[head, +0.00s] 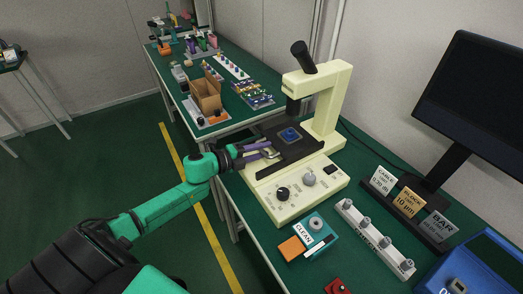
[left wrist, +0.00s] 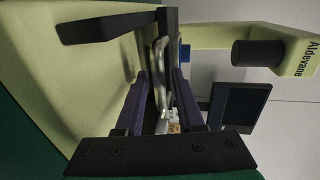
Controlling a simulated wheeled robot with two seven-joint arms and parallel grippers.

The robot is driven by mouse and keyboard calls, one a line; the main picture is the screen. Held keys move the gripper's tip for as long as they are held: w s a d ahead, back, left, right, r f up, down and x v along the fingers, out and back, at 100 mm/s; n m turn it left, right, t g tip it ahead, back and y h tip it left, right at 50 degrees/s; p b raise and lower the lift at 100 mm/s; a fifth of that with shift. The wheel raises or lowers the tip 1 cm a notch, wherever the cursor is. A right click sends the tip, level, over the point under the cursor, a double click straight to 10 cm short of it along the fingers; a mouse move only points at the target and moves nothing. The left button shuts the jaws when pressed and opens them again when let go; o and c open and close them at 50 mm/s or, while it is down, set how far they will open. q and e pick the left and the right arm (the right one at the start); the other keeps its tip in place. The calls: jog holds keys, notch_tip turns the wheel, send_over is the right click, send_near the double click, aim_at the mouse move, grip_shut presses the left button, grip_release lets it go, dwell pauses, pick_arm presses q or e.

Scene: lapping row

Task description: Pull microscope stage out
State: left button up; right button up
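The cream microscope (head: 327,108) stands on the green bench. Its black stage (head: 303,150) lies under the eyepiece tube and bears a small blue square piece (head: 290,135). A silver handle (head: 271,154) is at the stage's near left edge. My left gripper (head: 268,149) reaches in from the left, its purple fingers at the handle. In the left wrist view the fingers (left wrist: 162,80) are apart, with the curved silver handle (left wrist: 163,92) between them and gaps visible. The black stage (left wrist: 100,29) also shows there. My right gripper is in neither view.
In front of the microscope lie a teal CLEAN box (head: 316,236) and a white rack of knobs (head: 375,240). Label cards (head: 408,202) and a monitor (head: 475,95) stand to the right. A cardboard box (head: 206,95) is on the bench behind. The floor left of the bench is free.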

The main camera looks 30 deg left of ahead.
pick_arm(q)
grip_shut()
dwell(1.2)
